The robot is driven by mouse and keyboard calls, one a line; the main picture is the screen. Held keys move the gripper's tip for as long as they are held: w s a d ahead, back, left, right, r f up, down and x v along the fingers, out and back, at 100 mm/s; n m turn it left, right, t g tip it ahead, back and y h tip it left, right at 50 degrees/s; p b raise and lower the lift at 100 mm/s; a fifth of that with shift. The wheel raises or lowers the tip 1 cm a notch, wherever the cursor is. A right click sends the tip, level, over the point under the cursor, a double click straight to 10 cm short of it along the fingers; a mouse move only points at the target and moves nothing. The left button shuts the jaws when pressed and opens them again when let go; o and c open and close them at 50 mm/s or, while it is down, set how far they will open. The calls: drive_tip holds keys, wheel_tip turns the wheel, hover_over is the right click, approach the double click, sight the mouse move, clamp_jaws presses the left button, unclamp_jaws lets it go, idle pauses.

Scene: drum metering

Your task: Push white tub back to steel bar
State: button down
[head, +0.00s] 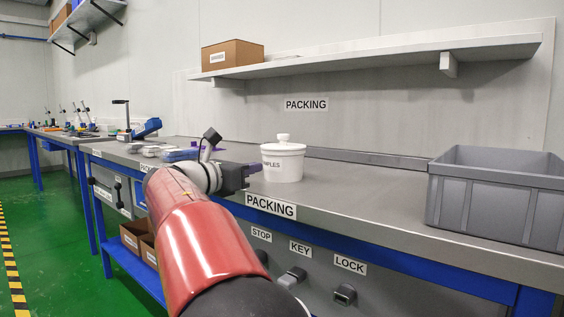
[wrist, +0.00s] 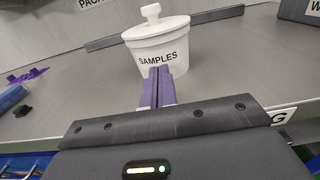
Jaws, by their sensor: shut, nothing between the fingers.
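The white tub (head: 283,163), with a knobbed lid and a SAMPLES label, stands upright on the steel bench. It also shows in the wrist view (wrist: 172,52). The steel bar (head: 370,158) runs along the back of the bench, behind the tub; in the wrist view it shows on both sides of the tub (wrist: 218,14). Some bench seems to lie between tub and bar. My gripper (head: 258,168) is shut and empty. In the wrist view its purple fingertips (wrist: 160,71) are at the tub's lower front, below the label; I cannot tell whether they touch it.
A grey crate (head: 495,200) stands on the bench at the right. Flat packs (head: 180,154) and a blue device (head: 146,128) lie to the left. A shelf (head: 380,62) with a cardboard box (head: 232,54) hangs above. The bench between tub and crate is clear.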

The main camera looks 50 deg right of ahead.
sight(270, 164)
drive_tip(key=shift+w+d+p, duration=0.1)
drive_tip(key=shift+d+p, duration=0.6)
drive_tip(key=shift+d, duration=1.05)
drive_tip(key=shift+d, duration=0.2)
drive_tip(key=shift+a, duration=0.1)
drive_tip(key=a, duration=1)
drive_tip(key=shift+s, duration=0.35)
drive_tip(key=shift+d, duration=0.1)
drive_tip(key=s+a+f+m+t+y+p, duration=0.1)
drive_tip(key=s+a+f+m+y+p, duration=0.1)
drive_tip(key=s+a+f+m+y, duration=0.4)
drive_tip(key=s+a+f+m+t+y+p, duration=0.25)
drive_tip(key=s+f+y, duration=0.2)
drive_tip(key=f, duration=0.35)
drive_tip(key=s+a+f+m+y+p, duration=0.1)
drive_tip(key=s+a+f+m+y, duration=0.2)
drive_tip(key=a, duration=0.5)
drive_tip(key=s+a+f+m+y+p, duration=0.1)
drive_tip(key=s+a+f+m+y, duration=0.3)
drive_tip(key=s+a+f+m, duration=0.2)
drive_tip(key=shift+s+a+m+t, duration=0.4)
drive_tip(key=shift+a+m, duration=0.25)
drive_tip(key=shift+a, duration=0.4)
